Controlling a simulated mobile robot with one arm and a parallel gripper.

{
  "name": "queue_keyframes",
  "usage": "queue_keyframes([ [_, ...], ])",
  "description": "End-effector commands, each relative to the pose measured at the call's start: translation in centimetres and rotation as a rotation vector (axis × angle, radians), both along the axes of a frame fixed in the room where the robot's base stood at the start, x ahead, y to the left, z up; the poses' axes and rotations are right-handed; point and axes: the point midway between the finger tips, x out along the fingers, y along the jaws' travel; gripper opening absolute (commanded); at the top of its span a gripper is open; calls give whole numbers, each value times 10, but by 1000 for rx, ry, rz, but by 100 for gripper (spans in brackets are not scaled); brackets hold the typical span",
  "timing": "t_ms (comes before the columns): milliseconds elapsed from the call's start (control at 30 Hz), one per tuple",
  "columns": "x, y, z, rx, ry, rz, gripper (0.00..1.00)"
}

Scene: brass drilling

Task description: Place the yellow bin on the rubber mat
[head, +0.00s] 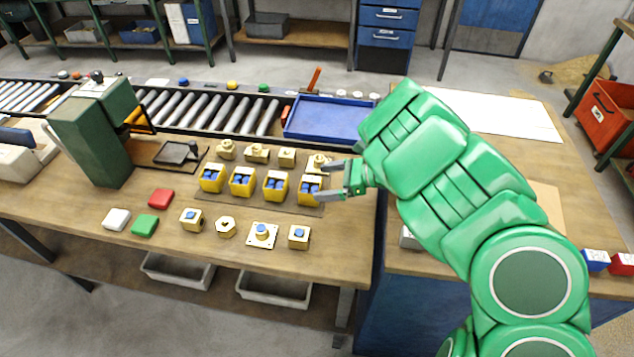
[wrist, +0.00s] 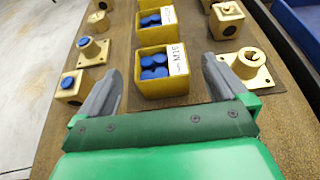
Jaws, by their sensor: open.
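Several yellow bins with blue pieces inside stand in a row on the dark rubber mat (head: 256,204) on the wooden bench in the head view. The rightmost yellow bin (head: 310,191) is at my gripper (head: 323,180). In the wrist view this bin (wrist: 165,86) has a white label and sits upright between the lines of my two fingers (wrist: 160,68). The fingers are apart, one on each side, with visible gaps to the bin. Nothing is gripped. How far the fingertips reach along the bin is hard to tell. Another yellow bin (wrist: 155,28) stands just beyond it.
Brass parts stand close on both sides of the bin row, such as a flanged one (head: 262,235) in front and a casting (head: 287,157) behind. A blue tray (head: 325,117) and a roller conveyor (head: 215,113) lie at the back. A green machine (head: 92,140) stands left.

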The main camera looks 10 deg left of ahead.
Motion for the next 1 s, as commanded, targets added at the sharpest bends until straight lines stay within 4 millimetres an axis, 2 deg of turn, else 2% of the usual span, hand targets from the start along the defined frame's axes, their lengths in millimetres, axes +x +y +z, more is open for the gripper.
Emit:
queue_keyframes([
  [500,1,-50,21,-2,-2,-1,100],
  [733,1,-60,25,0,-1,-1,100],
  [1000,0,-61,25,0,-1,-1,100],
])
